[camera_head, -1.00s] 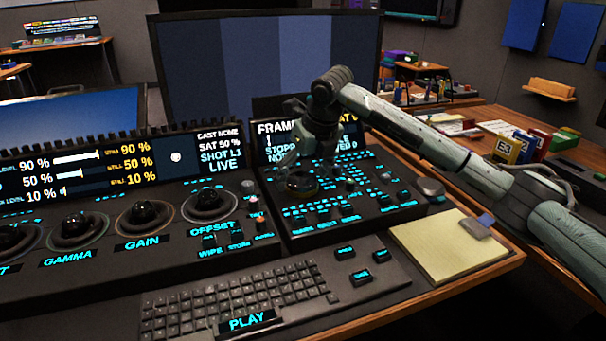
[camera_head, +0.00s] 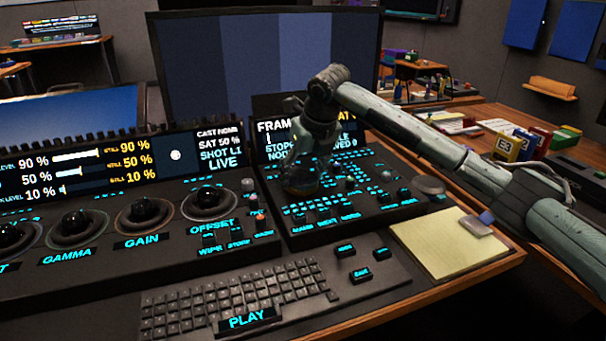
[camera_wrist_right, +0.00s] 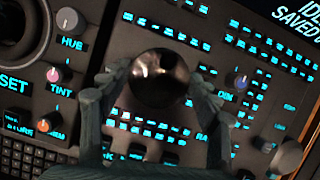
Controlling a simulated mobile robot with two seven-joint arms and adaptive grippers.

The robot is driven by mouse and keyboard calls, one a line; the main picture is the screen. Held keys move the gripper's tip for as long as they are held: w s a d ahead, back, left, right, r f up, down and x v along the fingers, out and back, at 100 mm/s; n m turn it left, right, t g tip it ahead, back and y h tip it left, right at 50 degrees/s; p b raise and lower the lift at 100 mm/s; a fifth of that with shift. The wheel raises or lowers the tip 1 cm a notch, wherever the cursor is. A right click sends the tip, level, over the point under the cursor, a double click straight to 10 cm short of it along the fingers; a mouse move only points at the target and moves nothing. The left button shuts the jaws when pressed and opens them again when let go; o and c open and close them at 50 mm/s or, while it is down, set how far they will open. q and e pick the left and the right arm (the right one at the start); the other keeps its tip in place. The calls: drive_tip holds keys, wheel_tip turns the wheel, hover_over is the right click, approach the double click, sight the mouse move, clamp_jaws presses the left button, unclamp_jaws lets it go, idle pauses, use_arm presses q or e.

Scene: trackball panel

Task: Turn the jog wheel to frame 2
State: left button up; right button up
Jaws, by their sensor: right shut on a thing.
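The jog wheel is a dark, glossy round knob (camera_wrist_right: 160,76) between the two fingers of my right gripper in the right wrist view. My right gripper (camera_head: 303,180) reaches down onto the right-hand panel in the head view and is shut on the wheel, one finger on each side. In the head view the gripper hides most of the wheel. The frame display (camera_head: 268,137) behind it is partly covered by my wrist; "FRAM" and what looks like a "1" below show. My left gripper is not in view.
Lit buttons surround the wheel closely, with a DIM knob (camera_wrist_right: 237,80) to its right. Trackballs, such as the OFFSET one (camera_head: 209,197), stand to the left. A keyboard (camera_head: 245,300) and yellow notepad (camera_head: 440,242) lie in front. A large monitor (camera_head: 270,65) stands behind.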

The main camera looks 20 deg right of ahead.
drive_tip(key=shift+m, duration=0.6)
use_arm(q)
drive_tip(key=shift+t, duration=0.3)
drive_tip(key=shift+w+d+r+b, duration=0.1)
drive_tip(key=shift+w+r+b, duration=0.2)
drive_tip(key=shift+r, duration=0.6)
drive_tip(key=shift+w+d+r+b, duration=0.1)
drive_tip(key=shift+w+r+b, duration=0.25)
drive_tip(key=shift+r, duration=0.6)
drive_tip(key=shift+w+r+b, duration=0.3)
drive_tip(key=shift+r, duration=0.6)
use_arm(e)
drive_tip(key=shift+a+m+h, duration=0.1)
drive_tip(key=shift+m+h, duration=1)
drive_tip(key=shift+m, duration=1)
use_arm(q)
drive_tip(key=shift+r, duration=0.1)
use_arm(e)
drive_tip(key=o, duration=1.2)
drive_tip(key=shift+c, duration=0.2)
drive_tip(key=shift+r, duration=0.15)
drive_tip(key=v, duration=1.1)
drive_tip(key=shift+r, duration=0.4)
